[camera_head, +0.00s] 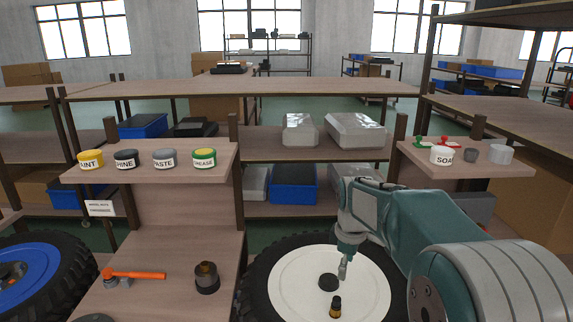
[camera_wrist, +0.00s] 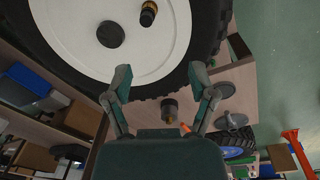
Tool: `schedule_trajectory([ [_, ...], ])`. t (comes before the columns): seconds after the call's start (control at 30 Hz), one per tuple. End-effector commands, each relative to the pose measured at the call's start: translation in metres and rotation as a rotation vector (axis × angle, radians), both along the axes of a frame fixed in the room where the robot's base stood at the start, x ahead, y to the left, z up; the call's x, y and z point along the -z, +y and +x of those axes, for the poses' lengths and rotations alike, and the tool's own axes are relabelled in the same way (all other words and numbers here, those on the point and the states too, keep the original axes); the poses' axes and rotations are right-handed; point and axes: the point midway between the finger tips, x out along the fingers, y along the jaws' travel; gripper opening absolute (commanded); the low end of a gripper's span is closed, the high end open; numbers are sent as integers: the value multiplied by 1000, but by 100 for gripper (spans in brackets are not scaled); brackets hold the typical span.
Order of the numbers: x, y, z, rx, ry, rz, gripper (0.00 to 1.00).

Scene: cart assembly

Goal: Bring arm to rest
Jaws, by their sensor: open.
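My arm reaches in from the right in the head view, and my gripper (camera_head: 343,270) points down over the white hub of a black-tyred wheel (camera_head: 293,268). Whether it touches the hub cannot be told from the head view. In the wrist view my gripper (camera_wrist: 161,76) has its two fingers spread wide with nothing between them. The wheel (camera_wrist: 75,35) fills the top of that view, with a dark round cap (camera_wrist: 110,34) and a black-and-brass fitting (camera_wrist: 148,13) on its white face.
Left of the wheel, a wooden surface holds an orange-handled hammer (camera_head: 135,275) and a dark brass-topped piece (camera_head: 207,278). A blue-hubbed wheel (camera_head: 38,270) is at far left. Shelves carry labelled tins (camera_head: 165,158) and a white SOAP tub (camera_head: 443,155).

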Motion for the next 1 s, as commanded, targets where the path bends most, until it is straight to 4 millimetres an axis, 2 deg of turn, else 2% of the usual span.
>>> schedule_trajectory([
  [0.03, -14, 0, -15, 52, -26, 3, 73],
  [0.2, -43, 0, -61, 237, -97, 27, 73],
  [0.5, -70, 0, -147, 557, -219, 100, 73],
  [0.8, -65, 0, -228, 868, -327, 214, 73],
  [1.0, -52, 0, -263, 1017, -372, 283, 73],
])
